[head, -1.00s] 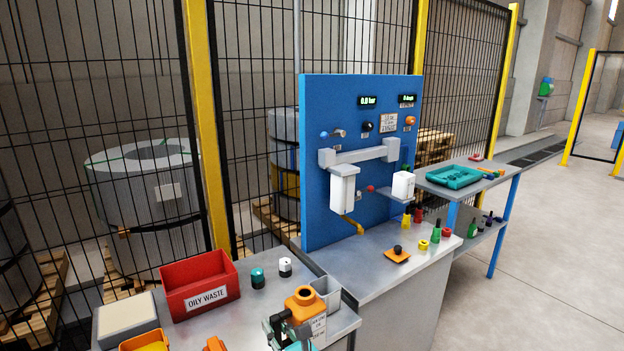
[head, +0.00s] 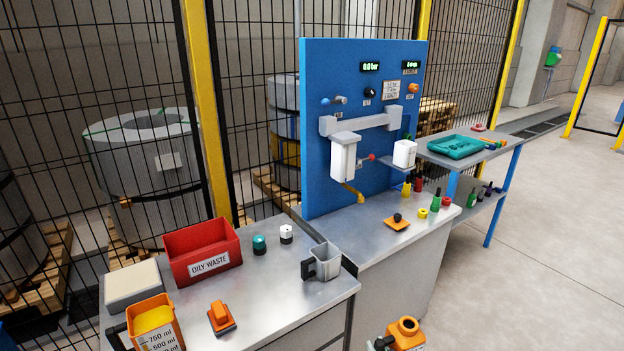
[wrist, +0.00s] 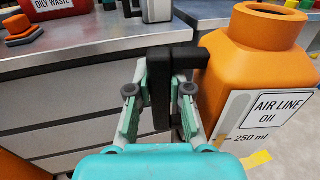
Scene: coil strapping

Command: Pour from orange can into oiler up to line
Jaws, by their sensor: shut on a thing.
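The orange can (wrist: 262,75), labelled AIR LINE OIL with a 250 ml mark, is upright and open at the top. My gripper (wrist: 160,100) is shut on its black handle (wrist: 160,75). In the head view the can (head: 406,334) is at the bottom edge, in front of the bench, its lower part cut off. I cannot tell which is the oiler, and no fill line is readable.
A grey jug (head: 327,263) stands at the near bench's right edge. A red OILY WASTE bin (head: 203,247) and an orange-and-yellow measuring container (head: 155,325) are further left. Small coloured items stand on the panel's worktop (head: 370,250). Floor at right is clear.

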